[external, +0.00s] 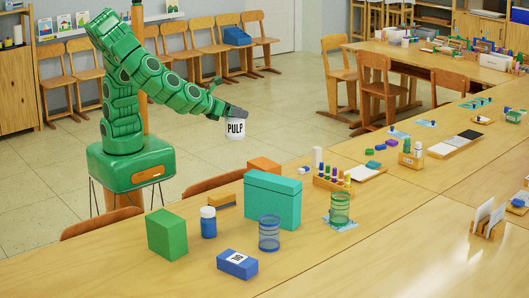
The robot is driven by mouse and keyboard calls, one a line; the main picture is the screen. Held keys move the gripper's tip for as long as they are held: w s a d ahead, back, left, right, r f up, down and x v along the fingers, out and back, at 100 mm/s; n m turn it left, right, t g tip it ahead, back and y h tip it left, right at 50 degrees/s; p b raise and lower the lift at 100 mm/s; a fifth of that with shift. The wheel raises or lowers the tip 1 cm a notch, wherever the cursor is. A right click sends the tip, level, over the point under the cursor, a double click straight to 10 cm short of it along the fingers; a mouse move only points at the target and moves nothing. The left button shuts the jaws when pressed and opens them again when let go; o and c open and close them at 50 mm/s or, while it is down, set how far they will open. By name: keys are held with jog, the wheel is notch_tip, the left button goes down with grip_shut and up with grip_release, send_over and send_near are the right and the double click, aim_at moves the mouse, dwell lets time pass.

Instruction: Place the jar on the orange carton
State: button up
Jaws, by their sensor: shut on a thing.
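My gripper (236,113) is shut on a white jar (235,130) with "PULP" in dark letters on its side. The jar is upright in the air, above and left of the orange carton (263,164). The carton stands on the near table (330,264) close to its far edge, behind a large teal box (287,203). The teal box hides the carton's lower part. The jar is apart from the carton.
A green box (167,235), a blue-and-white bottle (208,222), a blue box (237,265), a blue mesh cup (269,234) and a green mesh cup (340,208) stand around the teal box. An orange-brown block (222,200) lies left of it. Chair backs line the far edge.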

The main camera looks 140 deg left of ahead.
jog(key=s+a+n+g, duration=0.2)
jog(key=s+a, duration=0.2)
jog(key=s, duration=0.6)
jog(key=shift+g, duration=0.3)
jog(key=shift+w+a+f, duration=1.35)
jog(key=shift+w+f, duration=0.5)
jog(key=shift+f, duration=0.2)
jog(key=shift+w+a+f, duration=1.4)
jog(key=shift+w+f, duration=0.5)
jog(key=shift+f, duration=0.1)
jog(key=shift+w+a+f, duration=1.35)
jog(key=shift+w+f, duration=0.5)
jog(key=shift+f, duration=0.2)
jog(key=shift+f, duration=0.1)
jog(key=o, duration=1.3)
